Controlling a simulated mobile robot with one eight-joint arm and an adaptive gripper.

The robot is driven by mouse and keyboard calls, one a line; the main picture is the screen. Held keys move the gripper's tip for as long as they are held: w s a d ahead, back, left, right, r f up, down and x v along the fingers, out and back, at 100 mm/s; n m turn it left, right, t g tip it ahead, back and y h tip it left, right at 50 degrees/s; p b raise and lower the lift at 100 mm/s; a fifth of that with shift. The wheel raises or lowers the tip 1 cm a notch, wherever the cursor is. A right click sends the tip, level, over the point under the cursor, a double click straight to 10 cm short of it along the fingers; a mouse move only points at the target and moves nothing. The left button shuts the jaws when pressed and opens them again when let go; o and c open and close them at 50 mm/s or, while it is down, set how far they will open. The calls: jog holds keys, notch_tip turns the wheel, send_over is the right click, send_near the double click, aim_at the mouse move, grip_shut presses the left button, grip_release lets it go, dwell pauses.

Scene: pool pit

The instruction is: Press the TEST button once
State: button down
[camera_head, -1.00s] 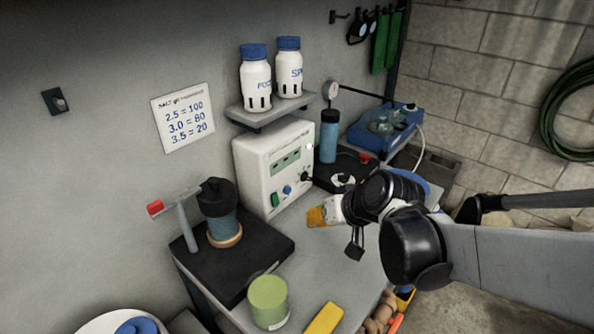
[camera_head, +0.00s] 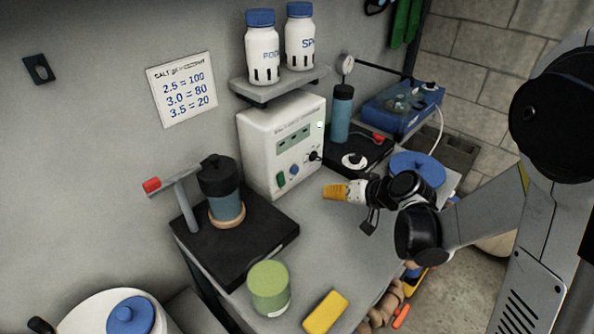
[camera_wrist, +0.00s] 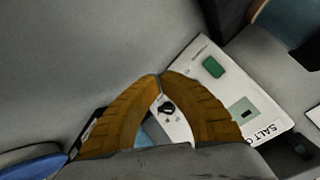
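The white control box (camera_head: 268,135) stands on the bench against the wall. Its front has display windows, a green switch (camera_head: 281,180), a blue button (camera_head: 294,170) and a black knob (camera_head: 314,156). I cannot read a TEST label. My gripper (camera_head: 327,191), with orange fingers, is in front of and right of the box, apart from it. In the wrist view the fingertips meet, with nothing seen held. There the green switch (camera_wrist: 213,68) shows right of the fingers and the black knob (camera_wrist: 167,107) shows between them; the blue button is not visible, seemingly behind a finger.
Two white bottles stand on a shelf (camera_head: 280,84) above the box. A blue bottle (camera_head: 341,115) stands right of it, and a black stand (camera_head: 238,241) with a dark-lidded jar stands left. A green tub (camera_head: 269,288) and yellow block (camera_head: 325,312) are in front. The bench between is clear.

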aim_at(295, 176)
jog(key=shift+w+a, duration=3.1)
jog(key=shift+w+a, duration=0.1)
jog(key=shift+a, duration=0.05)
jog(key=shift+w+a, duration=0.2)
jog(key=shift+w+a, duration=0.3)
jog(key=shift+w, duration=0.05)
dwell(0.4)
jog(key=shift+s+d, duration=0.65)
jog(key=shift+s+d+b, duration=0.4)
jog(key=shift+s+d, duration=1.35)
jog(key=shift+s, duration=0.05)
